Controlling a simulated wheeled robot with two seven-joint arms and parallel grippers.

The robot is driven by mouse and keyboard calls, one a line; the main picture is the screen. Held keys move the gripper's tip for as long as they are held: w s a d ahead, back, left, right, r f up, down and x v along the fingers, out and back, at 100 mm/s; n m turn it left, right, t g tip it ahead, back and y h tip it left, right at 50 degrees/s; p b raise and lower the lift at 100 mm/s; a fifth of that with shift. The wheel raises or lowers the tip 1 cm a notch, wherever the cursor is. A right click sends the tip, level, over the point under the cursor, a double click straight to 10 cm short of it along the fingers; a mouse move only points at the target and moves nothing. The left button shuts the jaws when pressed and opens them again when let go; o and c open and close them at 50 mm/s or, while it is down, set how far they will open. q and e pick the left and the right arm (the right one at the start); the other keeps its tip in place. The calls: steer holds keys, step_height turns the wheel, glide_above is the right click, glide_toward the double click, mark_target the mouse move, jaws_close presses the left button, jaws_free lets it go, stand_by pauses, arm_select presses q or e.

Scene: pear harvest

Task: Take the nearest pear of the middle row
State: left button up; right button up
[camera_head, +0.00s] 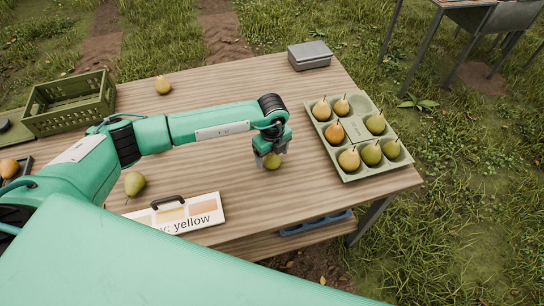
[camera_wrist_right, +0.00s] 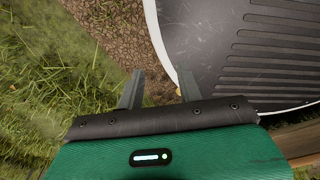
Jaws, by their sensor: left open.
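A pale green tray (camera_head: 387,163) to the right holds several pears in rows. In its middle row are an orange-yellow pear (camera_head: 334,133) and a greenish pear (camera_head: 375,123), with an empty cup between them. My right gripper (camera_wrist_right: 158,90) shows in the right wrist view, open and empty, away from the pears.
A yellow pear (camera_head: 163,86) and a green pear (camera_head: 134,183) lie loose on the wooden table (camera_head: 225,85). A green crate (camera_head: 70,120) stands left, a grey box (camera_head: 310,61) at the back. A sign (camera_head: 203,211) reading "yellow" lies at the front.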

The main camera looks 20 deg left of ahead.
arm_select(q)
steer(key=shift+f, duration=1.2)
steer(key=c, duration=1)
steer(key=shift+c, duration=0.6)
arm_select(e)
steer(key=shift+s+d+r, duration=0.15)
steer(key=shift+s+r, duration=0.2)
steer(key=shift+s, duration=0.35)
arm_select(q)
steer(key=shift+r, duration=0.15)
